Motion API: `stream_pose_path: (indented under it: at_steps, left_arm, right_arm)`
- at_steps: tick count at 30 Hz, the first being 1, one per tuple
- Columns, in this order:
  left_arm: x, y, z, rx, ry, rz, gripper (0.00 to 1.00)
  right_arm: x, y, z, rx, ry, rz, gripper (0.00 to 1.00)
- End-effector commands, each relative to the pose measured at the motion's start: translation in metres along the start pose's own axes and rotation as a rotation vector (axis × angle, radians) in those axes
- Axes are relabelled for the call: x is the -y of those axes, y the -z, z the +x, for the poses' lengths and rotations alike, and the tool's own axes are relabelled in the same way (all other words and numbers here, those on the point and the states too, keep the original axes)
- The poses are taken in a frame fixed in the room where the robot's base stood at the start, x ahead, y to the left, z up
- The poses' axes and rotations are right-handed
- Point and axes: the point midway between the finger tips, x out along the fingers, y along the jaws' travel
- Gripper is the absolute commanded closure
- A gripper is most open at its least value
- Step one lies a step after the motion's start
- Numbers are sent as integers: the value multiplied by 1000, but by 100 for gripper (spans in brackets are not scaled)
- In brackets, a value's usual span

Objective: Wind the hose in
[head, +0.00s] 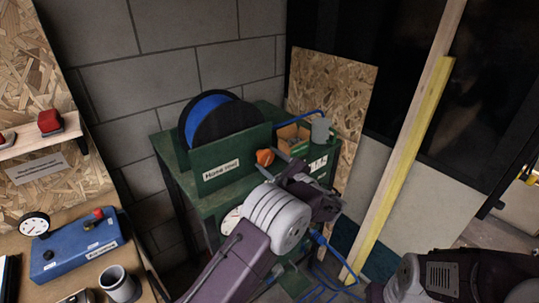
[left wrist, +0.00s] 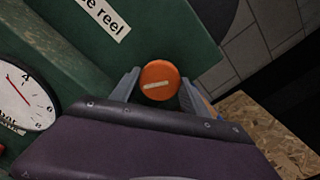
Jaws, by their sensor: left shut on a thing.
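The hose reel (head: 190,130) has black flanges with blue hose (head: 208,108) wound between them. It stands behind a green panel labelled "Hose reel" (head: 221,171). An orange knob (head: 265,157) is at the panel's right end; in the left wrist view the knob (left wrist: 159,76) sits between the two grey fingers. My left gripper (head: 275,162) is shut on this knob. More blue hose (head: 322,243) hangs in loops at the lower right of the green bench, partly hidden by my left arm. My right arm is at the lower right; its gripper is out of view.
A dial gauge (left wrist: 22,98) is on the bench front. A cardboard box (head: 292,137) and a grey mug (head: 321,130) stand on the bench. A blue compressor (head: 75,250) sits on the left table. A yellow plank (head: 405,165) leans at the right.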

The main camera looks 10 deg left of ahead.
Motion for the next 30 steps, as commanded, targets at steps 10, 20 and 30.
stream_pose_path:
  at_steps: [10, 20, 30]
  left_arm:
    - [2, -2, 0, -2, -1, 330, 87]
    - [1, -2, 0, -3, -1, 642, 87]
    - [0, -1, 0, -4, -1, 965, 87]
  right_arm:
    - [1, 4, -36, 0, 0, 0, 44]
    - [1, 6, -63, 0, 0, 0, 44]
    - [2, 9, -86, 0, 0, 0, 44]
